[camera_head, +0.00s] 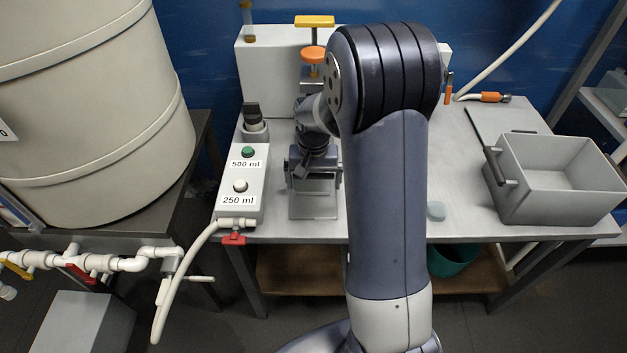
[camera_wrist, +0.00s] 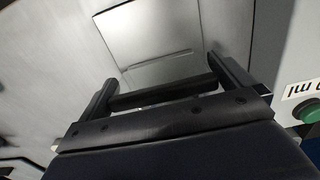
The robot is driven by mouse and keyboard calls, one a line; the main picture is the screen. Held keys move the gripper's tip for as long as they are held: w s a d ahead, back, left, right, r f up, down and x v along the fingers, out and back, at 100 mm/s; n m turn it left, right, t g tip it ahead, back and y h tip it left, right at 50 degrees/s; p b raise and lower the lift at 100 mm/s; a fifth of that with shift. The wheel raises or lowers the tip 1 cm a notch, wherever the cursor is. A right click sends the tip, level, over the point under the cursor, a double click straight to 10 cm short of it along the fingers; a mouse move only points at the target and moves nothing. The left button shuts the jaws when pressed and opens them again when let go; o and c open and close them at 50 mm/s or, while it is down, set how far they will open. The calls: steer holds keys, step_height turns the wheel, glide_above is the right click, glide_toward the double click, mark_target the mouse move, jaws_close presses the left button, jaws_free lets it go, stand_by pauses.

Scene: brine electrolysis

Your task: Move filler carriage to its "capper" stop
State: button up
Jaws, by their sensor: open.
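A grey box-like metal piece, which looks like the filler carriage (camera_head: 314,205), stands on the bench right of the button box in the head view. My gripper (camera_head: 301,168) is at its upper part, and my arm hides much of the area to the right. In the wrist view my gripper (camera_wrist: 160,72) has its two dark fingers spread apart. A dark bar crosses between them; I cannot tell whether it is a handle or part of the gripper. A pale panel (camera_wrist: 150,35) lies beyond the fingertips. The "capper" stop cannot be made out.
The button box (camera_head: 239,184), labelled 500 ml and 250 ml, stands left of my gripper. An orange-knobbed device (camera_head: 313,54) is behind. A grey open bin (camera_head: 556,180) stands at the right. A large tank (camera_head: 95,110) fills the left.

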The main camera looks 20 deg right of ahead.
step_height(320, 180, up, 10)
steer(key=shift+r+p, duration=0.2)
steer(key=shift+p, duration=0.15)
step_height(320, 180, down, 10)
steer(key=shift+f+b, duration=0.25)
steer(key=shift+b, duration=0.15)
steer(key=shift+s+f, duration=0.2)
steer(key=shift+f, duration=0.1)
steer(key=s, duration=0.1)
steer(key=s+a, duration=0.1)
steer(key=s, duration=0.1)
steer(key=shift+s+a+r, duration=0.1)
steer(key=shift+s, duration=0.2)
